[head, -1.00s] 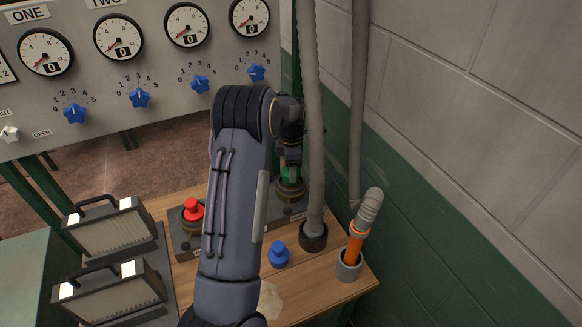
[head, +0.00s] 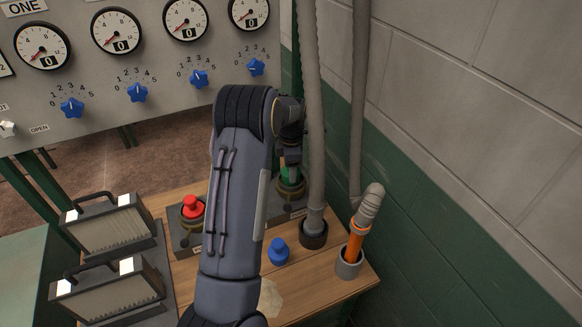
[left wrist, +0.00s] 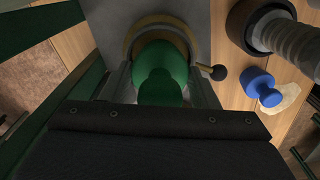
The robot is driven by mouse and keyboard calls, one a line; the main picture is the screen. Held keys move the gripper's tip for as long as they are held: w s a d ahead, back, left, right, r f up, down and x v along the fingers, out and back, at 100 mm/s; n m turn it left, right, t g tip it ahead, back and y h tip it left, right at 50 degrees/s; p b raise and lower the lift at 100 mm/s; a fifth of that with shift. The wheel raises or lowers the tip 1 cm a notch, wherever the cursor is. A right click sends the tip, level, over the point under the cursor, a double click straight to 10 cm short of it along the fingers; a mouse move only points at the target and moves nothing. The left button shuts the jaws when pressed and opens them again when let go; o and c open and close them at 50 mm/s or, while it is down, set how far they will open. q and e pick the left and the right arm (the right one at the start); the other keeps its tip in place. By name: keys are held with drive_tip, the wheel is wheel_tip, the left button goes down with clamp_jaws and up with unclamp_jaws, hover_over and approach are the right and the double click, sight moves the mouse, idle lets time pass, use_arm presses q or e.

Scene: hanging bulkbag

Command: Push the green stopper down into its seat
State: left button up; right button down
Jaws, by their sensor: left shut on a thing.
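The green stopper (left wrist: 165,68) is between the two fingers of my left gripper (left wrist: 160,85) in the left wrist view. The gripper is shut on it. Below the stopper is a round brass-coloured seat (left wrist: 134,38) on a grey base. In the head view a little of the green stopper (head: 289,173) shows under my left gripper (head: 290,165), above the seat (head: 291,190). The stopper looks upright over the seat. I cannot tell how deep it sits. My right gripper is not in view.
A red stopper (head: 193,207) stands in another seat to the left. A blue stopper (head: 279,253) stands on the wooden table (head: 325,282). A grey hose (head: 312,130) rises close on the right, with an orange-ended hose (head: 355,245) beyond. Two handled boxes (head: 105,233) stand left.

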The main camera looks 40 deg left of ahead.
use_arm(q)
drive_tip(key=shift+f+b, duration=0.65)
drive_tip(key=shift+f, duration=0.3)
drive_tip(key=o, duration=1.1)
drive_tip(key=shift+r, duration=0.1)
wheel_tip(320, 180, up, 7)
drive_tip(key=shift+f+b, duration=0.1)
drive_tip(key=shift+b, duration=0.6)
drive_tip(key=shift+r, duration=0.45)
drive_tip(key=shift+r, duration=0.1)
